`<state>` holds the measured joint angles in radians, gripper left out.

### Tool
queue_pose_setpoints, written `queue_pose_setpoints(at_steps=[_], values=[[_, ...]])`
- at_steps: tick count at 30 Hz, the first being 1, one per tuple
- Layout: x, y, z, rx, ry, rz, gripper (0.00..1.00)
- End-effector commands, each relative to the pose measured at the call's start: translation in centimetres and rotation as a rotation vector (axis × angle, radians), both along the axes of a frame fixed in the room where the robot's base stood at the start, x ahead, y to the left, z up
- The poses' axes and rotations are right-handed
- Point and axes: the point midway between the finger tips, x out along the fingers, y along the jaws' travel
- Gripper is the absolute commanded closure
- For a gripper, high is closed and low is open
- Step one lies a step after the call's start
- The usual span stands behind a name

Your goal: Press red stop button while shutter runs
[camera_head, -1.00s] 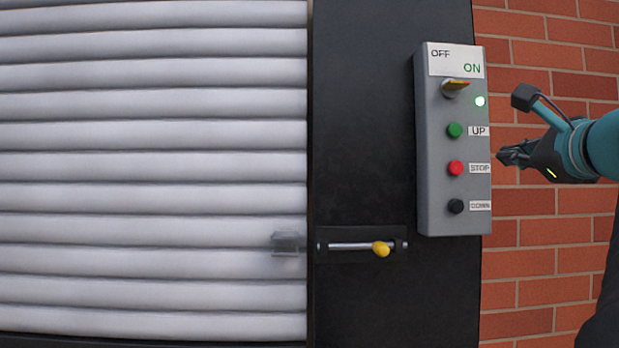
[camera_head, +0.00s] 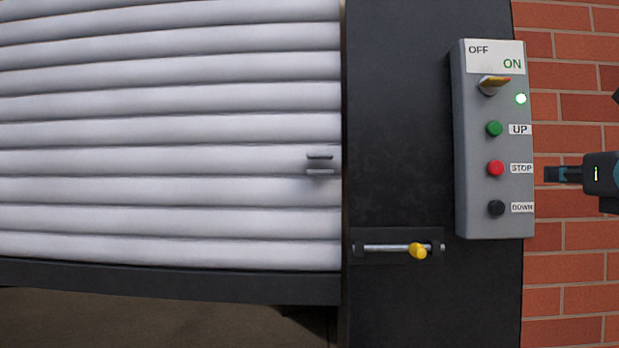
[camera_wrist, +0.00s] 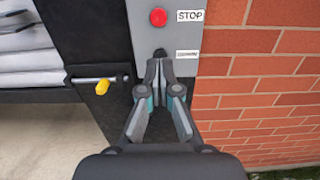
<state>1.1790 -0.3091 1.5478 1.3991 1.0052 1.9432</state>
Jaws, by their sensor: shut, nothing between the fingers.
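The red stop button (camera_head: 495,168) sits on the grey control box (camera_head: 465,200), between the green UP button (camera_head: 494,129) and the black DOWN button (camera_head: 496,208). The red button also shows at the top of the wrist view (camera_wrist: 158,17). The rotary switch (camera_head: 494,84) points toward ON and a green lamp (camera_head: 520,98) is lit. The white shutter (camera_head: 170,130) is partly raised, with a gap under its dark bottom bar (camera_head: 170,280). My gripper (camera_head: 552,174) is shut and empty, right of the box at about STOP height; in the wrist view its fingertips (camera_wrist: 159,62) overlap the DOWN button.
A bolt with a yellow knob (camera_head: 418,251) is on the black post (camera_head: 400,130), left of and below the box. A small bracket (camera_head: 320,165) is on the shutter. A red brick wall (camera_head: 570,260) stands to the right.

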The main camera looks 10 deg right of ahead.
Motion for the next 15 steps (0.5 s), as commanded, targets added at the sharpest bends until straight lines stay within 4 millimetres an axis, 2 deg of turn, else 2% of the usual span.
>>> queue_pose_setpoints(at_steps=[4, 8, 15], values=[[0.4, -0.1, 0.0, -0.001, 0.000, 0.001, 1.00], [1.6, -0.3, 0.0, 0.000, 0.001, 0.003, 1.00], [5.4, -1.0, 0.2, 0.000, 0.002, 0.005, 1.00]])
